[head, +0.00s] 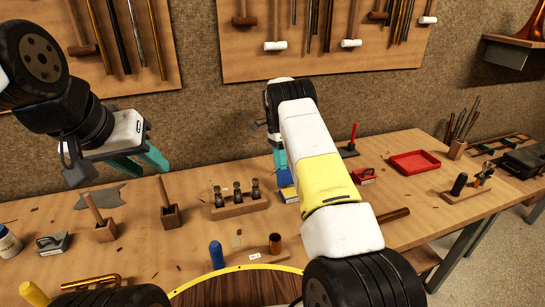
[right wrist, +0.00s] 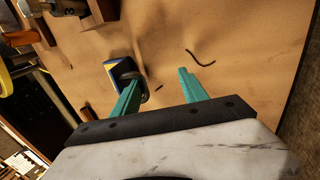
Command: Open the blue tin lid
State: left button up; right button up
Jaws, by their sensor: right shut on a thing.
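The blue tin (head: 286,190) stands on the bench at the middle of the head view, with a pale patch low on its side. It also shows in the right wrist view (right wrist: 112,70) as blue and yellow, beside one teal finger. A dark rounded piece lies against that finger. My right gripper (head: 279,162) reaches down over the tin and is shut on its lid, though the arm and fingers hide the contact. The fingers stand apart in the right wrist view (right wrist: 157,77). My left gripper (head: 140,164) is open and empty above the left of the bench.
A wooden block with several dark-topped pieces (head: 238,204) stands left of the tin. A red box (head: 364,176) and a red tray (head: 414,162) lie to the right. Wooden holders with upright sticks (head: 170,213) stand at the left. Tools hang on the wall boards behind.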

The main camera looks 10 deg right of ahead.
jog(key=shift+w+a, duration=0.15)
jog(key=shift+a, duration=0.1)
jog(key=v, duration=0.7)
jog(key=shift+d+r, duration=0.25)
jog(key=shift+r, duration=0.1)
